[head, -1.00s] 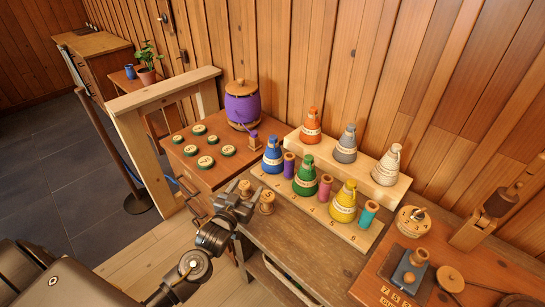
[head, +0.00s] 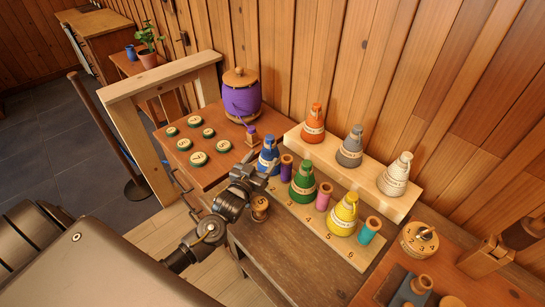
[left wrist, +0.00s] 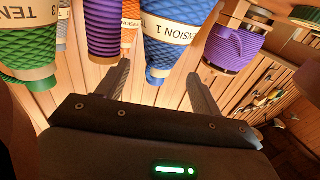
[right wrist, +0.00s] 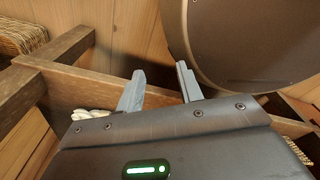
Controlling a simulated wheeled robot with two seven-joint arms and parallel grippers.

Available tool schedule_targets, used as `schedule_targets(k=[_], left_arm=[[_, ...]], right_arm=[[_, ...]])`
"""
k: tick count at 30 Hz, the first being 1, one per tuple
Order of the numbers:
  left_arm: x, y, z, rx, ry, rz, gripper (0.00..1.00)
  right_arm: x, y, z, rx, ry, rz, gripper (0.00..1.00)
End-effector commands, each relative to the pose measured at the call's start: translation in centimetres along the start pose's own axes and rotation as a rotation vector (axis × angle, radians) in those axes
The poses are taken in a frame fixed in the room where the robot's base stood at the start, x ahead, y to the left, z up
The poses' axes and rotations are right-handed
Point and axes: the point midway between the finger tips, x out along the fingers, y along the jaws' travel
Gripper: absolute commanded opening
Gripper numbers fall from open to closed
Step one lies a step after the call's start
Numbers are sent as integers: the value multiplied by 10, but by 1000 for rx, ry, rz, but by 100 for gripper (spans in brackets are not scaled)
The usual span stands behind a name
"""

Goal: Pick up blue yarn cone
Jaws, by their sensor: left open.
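The blue yarn cone (head: 267,154) stands upright at the left end of the front row on the numbered wooden rack (head: 300,215). In the left wrist view the blue cone (left wrist: 172,45) fills the top middle; its label reads "TENSION 1". My left gripper (head: 258,165) is open right beside the cone, partly hiding its lower part. In the left wrist view its two fingers reach toward either side of the cone; I cannot tell whether they touch it. My right gripper (right wrist: 161,70) is open and empty, away from the cones.
A purple spool (head: 286,168) and a green cone (head: 302,183) stand close right of the blue cone. A yellow cone (head: 343,215) is farther along. Orange, grey and white cones stand on the raised back step. A purple drum (head: 241,97) stands behind left. Wooden bars (right wrist: 70,90) surround my right gripper.

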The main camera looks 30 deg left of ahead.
Motion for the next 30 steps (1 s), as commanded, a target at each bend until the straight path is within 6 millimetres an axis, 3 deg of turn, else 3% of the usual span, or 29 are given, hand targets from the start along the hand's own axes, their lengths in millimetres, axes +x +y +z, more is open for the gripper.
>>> schedule_targets(k=[6,15,24,30], left_arm=[[30,-1,-1,1,1,-2,66],[42,1,-1,0,1,1,66],[82,3,3,0,1,2,66],[88,2,5,0,0,3,66]], right_arm=[[-7,-2,5,0,-8,-3,36],[-10,-2,-18,2,22,-3,36],[-22,-4,-10,2,11,-4,36],[-22,-3,-9,2,9,-4,36]])
